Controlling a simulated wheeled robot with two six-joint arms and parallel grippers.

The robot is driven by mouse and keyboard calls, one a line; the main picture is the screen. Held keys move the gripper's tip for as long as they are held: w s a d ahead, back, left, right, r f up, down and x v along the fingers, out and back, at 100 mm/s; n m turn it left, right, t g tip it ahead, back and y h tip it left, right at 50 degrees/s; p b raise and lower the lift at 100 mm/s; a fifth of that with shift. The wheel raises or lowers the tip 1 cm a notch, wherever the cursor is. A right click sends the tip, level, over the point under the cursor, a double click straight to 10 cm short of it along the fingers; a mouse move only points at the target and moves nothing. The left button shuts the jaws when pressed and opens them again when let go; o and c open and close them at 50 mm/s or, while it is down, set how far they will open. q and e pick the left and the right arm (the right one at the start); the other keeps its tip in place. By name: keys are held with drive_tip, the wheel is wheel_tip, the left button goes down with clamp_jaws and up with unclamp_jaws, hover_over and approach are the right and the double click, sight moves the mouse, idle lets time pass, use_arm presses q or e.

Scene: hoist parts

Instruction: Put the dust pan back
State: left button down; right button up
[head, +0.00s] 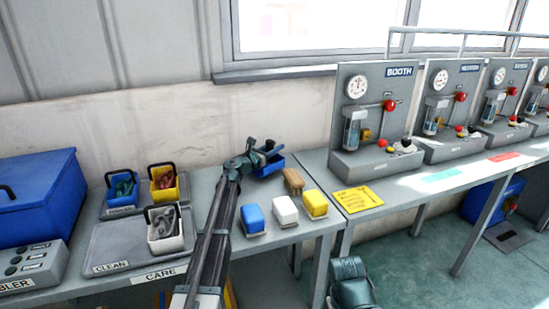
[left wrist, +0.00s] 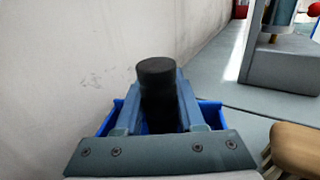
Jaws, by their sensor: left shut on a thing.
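The dust pan (head: 271,167) is blue with a black handle and is at the back of the grey bench, near the wall. My left gripper (head: 259,153) reaches it from the front and is shut on its handle. In the left wrist view the round black handle (left wrist: 156,75) stands upright between the two fingers of my left gripper (left wrist: 155,105). Blue edges of the pan (left wrist: 113,115) show on both sides below the fingers. I cannot tell whether the pan touches the bench.
A brown brush (head: 293,181) lies just right of the pan. Blue (head: 253,218), white (head: 285,210) and yellow (head: 315,204) blocks stand in front. The booth machine (head: 376,115) stands to the right.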

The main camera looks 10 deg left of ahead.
sight(254, 171)
use_arm(q)
drive_tip(key=shift+f+b, duration=0.9)
drive_tip(key=shift+f, duration=0.45)
use_arm(e)
drive_tip(key=shift+f, duration=1.35)
use_arm(q)
drive_tip(key=shift+f, duration=0.15)
drive_tip(key=c, duration=0.5)
unclamp_jaws()
use_arm(e)
drive_tip(key=shift+f, duration=0.1)
use_arm(q)
drive_tip(key=shift+r, duration=0.3)
drive_tip(key=v, duration=1.2)
drive_tip(key=shift+f, duration=0.15)
